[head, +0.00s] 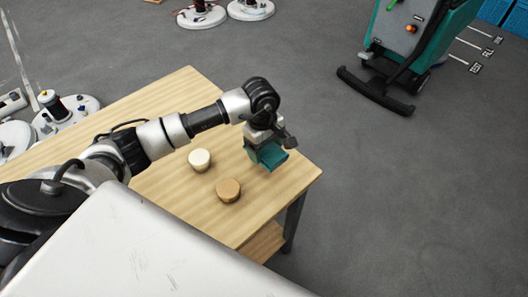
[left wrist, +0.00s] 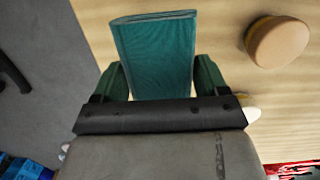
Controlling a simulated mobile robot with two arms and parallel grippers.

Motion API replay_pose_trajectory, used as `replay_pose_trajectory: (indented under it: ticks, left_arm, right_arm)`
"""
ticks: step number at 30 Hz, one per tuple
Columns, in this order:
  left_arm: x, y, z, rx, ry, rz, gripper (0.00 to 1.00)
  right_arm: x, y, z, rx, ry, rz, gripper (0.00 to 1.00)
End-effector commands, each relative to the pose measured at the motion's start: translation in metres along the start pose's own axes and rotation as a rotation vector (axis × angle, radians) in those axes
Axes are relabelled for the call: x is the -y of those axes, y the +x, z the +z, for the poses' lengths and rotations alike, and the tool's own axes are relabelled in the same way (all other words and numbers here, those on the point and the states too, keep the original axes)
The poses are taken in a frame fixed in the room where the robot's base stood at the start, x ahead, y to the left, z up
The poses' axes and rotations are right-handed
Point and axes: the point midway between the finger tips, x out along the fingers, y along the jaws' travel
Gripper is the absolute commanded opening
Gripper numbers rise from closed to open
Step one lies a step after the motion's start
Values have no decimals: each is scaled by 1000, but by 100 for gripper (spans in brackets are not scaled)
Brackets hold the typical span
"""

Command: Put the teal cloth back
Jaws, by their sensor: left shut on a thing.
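My left gripper (head: 266,146) is over the right part of the wooden table and points down. It is shut on the teal cloth (head: 270,157). In the left wrist view the cloth (left wrist: 155,50) hangs as a folded piece between the two dark green fingers (left wrist: 157,78). I cannot tell whether its lower edge touches the table. My right gripper is not in view.
On the wooden table (head: 178,92) stand a cream round object (head: 199,160) and a tan round object (head: 229,190), left of the cloth. A teal scrubber machine (head: 430,35) stands on the grey floor beyond. The table's far-left part is clear.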

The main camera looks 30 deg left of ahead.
Motion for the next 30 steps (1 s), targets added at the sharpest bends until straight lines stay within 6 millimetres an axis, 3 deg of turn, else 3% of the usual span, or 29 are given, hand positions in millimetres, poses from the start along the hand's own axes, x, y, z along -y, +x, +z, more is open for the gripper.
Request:
replay_pose_trajectory:
  ticks: [7, 15, 26, 27, 30]
  left_arm:
    - [-3, 12, -13, 3, 1, -1, 52]
    - [-3, 45, -16, 2, 1, 0, 52]
    - [-3, 50, -17, 0, 2, 1, 52]
    - [-3, 48, -17, 1, 2, 1, 80]
    - [-3, 48, -17, 1, 2, 1, 95]
  right_arm:
    - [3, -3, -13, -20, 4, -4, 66]
    - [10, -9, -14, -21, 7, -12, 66]
    - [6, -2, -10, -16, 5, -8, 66]
    - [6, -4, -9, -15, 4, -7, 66]
    - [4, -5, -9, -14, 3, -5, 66]
